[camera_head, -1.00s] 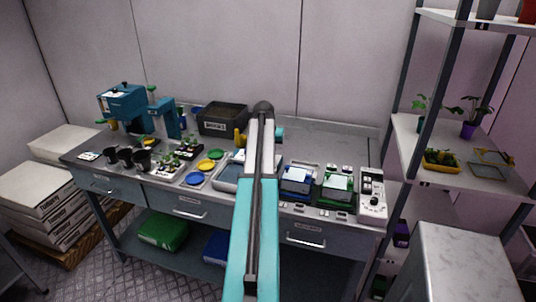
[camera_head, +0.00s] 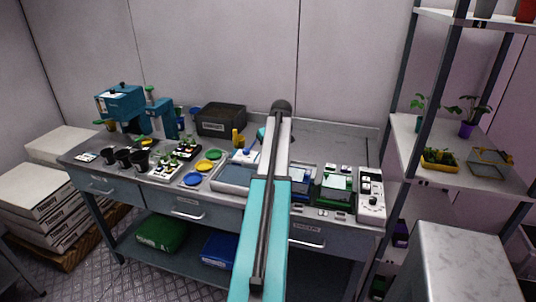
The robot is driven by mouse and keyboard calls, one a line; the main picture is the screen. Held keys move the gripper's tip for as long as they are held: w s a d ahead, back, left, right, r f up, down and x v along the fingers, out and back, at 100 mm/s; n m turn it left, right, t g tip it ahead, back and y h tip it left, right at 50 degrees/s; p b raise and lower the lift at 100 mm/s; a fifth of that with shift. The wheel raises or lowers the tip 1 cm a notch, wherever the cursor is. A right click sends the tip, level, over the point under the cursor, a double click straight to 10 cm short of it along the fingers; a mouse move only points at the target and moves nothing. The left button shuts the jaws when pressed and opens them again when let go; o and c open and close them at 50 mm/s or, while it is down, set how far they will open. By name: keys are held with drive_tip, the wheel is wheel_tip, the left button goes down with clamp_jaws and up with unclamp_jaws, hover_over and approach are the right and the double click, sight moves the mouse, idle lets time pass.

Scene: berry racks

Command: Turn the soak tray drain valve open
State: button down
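A shallow grey tray (camera_head: 233,177), which looks like the soak tray, sits near the front middle of the bench. A small white and blue item (camera_head: 243,157) is at its back edge. I cannot make out a drain valve for certain. A small upright yellow piece (camera_head: 238,138) stands behind the tray, too small to identify. My teal and white arm reaches away over the bench, just right of the tray. A small teal piece shows left of the arm's far end, perhaps my wrist. My gripper's fingers are hidden behind the arm.
Left are yellow, green and blue discs (camera_head: 207,166), seedling trays, black pots (camera_head: 124,157) and a teal machine (camera_head: 121,103). A dark bin (camera_head: 222,119) stands at the back. Right are a green tray (camera_head: 335,188) and a control panel (camera_head: 371,195). The back right bench is clear.

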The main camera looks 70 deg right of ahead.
idle(0.3)
drive_tip(key=c, duration=1.6)
unclamp_jaws()
drive_tip(key=shift+r, duration=0.1)
drive_tip(key=shift+b+v, duration=1.3)
drive_tip(key=shift+v, duration=5.5)
drive_tip(key=shift+s+r, duration=0.1)
drive_tip(key=shift+s, duration=0.1)
